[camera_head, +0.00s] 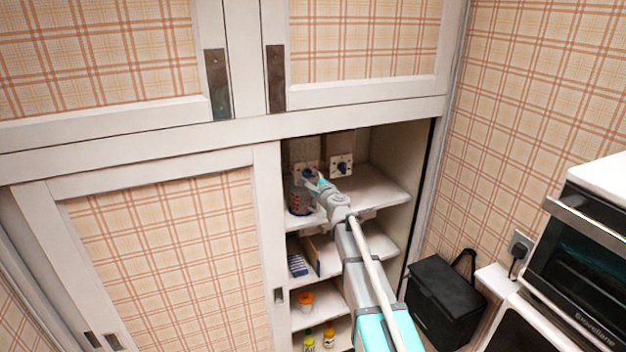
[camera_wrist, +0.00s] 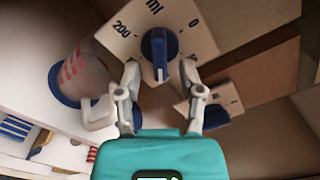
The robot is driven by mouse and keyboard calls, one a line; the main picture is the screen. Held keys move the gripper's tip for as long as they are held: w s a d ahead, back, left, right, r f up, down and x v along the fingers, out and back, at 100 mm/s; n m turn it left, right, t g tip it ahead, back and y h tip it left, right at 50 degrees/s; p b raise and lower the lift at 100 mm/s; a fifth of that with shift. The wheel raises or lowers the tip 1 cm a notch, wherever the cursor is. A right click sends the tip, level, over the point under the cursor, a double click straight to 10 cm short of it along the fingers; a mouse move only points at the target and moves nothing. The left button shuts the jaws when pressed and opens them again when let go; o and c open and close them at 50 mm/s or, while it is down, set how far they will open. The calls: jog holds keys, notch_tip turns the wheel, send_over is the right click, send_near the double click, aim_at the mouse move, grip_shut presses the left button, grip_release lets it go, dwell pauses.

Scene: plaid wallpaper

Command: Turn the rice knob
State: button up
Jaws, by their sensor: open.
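A blue knob (camera_wrist: 158,45) sits on a white square plate marked 200, ml and 0 in the wrist view. My gripper (camera_wrist: 160,72) is open, with one finger on each side of the knob's lower end. I cannot tell whether the fingers touch it. In the head view my gripper (camera_head: 314,184) is inside the open cupboard, just below the left knob (camera_head: 308,173). A second knob (camera_head: 342,167) on a similar plate is to its right. In the wrist view the second knob (camera_wrist: 215,117) is partly hidden by my right finger. No rice label is readable.
A clear cup-like container with red marks (camera_wrist: 75,72) stands left of my gripper. Cupboard shelves (camera_head: 372,190) lie below the knobs, with small bottles (camera_head: 328,336) lower down. A sliding door (camera_head: 165,250) closes the left side. A black box (camera_head: 443,300) stands at right.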

jog(key=v, duration=1.1)
jog(key=shift+s, duration=0.3)
jog(key=s+a+f+n+g+y, duration=0.2)
jog(key=s+a+f+n+g, duration=0.2)
jog(key=s+f+n+g, duration=0.85)
jog(key=s+d+f+n+g+h, duration=0.2)
jog(key=s+d+f+n+h, duration=0.1)
jog(key=s, duration=0.5)
jog(key=s+d+f+n+g+h, duration=0.2)
jog(key=s+d+f+n+h, duration=0.1)
jog(key=s+d, duration=0.4)
jog(key=shift+s+d+n+g+h, duration=0.3)
jog(key=shift+n+h, duration=0.5)
jog(key=shift+n, duration=0.45)
jog(key=shift+a, duration=0.1)
dwell(1.2)
